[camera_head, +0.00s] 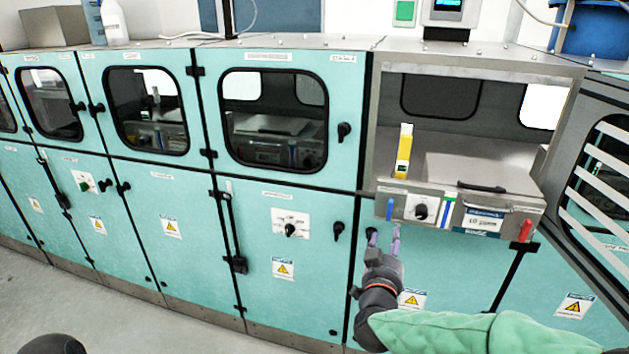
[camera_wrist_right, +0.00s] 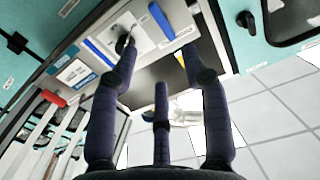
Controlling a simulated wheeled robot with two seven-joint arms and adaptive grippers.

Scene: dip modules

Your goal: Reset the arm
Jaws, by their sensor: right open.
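My right gripper (camera_head: 384,240) is in front of the cabinet, just below the left part of a grey pulled-out module (camera_head: 480,172). Its purple-tipped fingers are apart, with nothing seen between them. In the right wrist view the open fingers (camera_wrist_right: 168,62) spread below the module's front panel, which has a rotary knob (camera_wrist_right: 124,42), a blue handle and a red handle. I cannot tell whether a fingertip touches the panel. My right forearm, in a green sleeve, comes in from the lower right of the head view. My left gripper is not seen.
The module sits in an open compartment, with a yellow block (camera_head: 404,150) standing on its left side. Closed teal cabinets (camera_head: 180,215) with knobs and handles line the left. Grey floor (camera_head: 110,320) is free in front.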

